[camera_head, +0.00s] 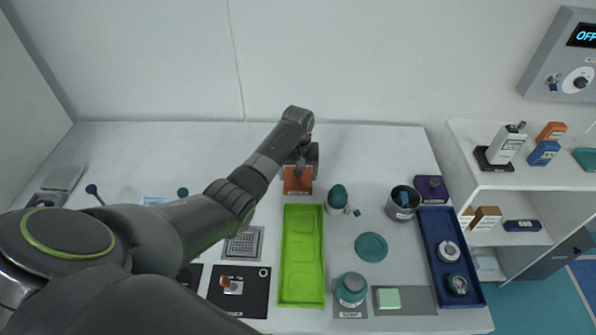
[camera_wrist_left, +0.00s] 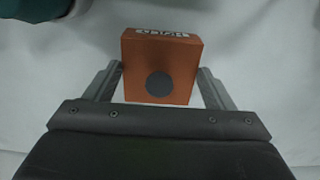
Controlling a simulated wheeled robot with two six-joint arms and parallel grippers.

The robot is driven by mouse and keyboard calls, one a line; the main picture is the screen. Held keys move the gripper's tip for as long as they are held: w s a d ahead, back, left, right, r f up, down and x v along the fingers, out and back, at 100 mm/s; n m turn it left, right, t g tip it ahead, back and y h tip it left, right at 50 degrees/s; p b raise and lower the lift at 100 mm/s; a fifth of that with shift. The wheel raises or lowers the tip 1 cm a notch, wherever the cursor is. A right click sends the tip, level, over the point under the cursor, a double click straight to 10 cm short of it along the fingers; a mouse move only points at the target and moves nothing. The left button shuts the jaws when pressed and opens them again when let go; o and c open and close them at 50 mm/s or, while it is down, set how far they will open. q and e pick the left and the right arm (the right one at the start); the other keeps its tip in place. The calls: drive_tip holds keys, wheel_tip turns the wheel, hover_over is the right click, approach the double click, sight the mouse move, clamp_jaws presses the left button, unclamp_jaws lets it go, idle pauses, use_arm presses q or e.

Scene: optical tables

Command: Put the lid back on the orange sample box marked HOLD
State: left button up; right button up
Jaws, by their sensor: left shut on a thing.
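The orange sample box (camera_head: 298,183) stands at the back of the table, with a white label along its front edge. My left gripper (camera_head: 301,158) is right above it and covers its back part. In the left wrist view an orange square top (camera_wrist_left: 135,80) with a dark round disc lies between the two fingers of the left gripper (camera_wrist_left: 161,75), which is shut on it. White lettering shows along its far edge, too blurred to read. I cannot tell whether the lid sits flush on the box. My right gripper is not in view.
A bright green tray (camera_head: 302,297) lies in front of the box. A teal-topped bottle (camera_head: 338,196), a grey cup (camera_head: 402,207) and a dark blue tray (camera_head: 429,217) are to the right. A shelf (camera_head: 466,157) stands at the right. My left arm hides much of the table's left side.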

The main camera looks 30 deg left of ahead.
use_arm(q)
drive_tip(key=shift+p, duration=0.35)
idle(0.5)
idle(0.3)
drive_tip(key=o, duration=1)
drive_tip(key=shift+r+p, duration=3.5)
drive_tip(key=shift+p, duration=0.55)
drive_tip(key=shift+c, duration=0.2)
clamp_jaws()
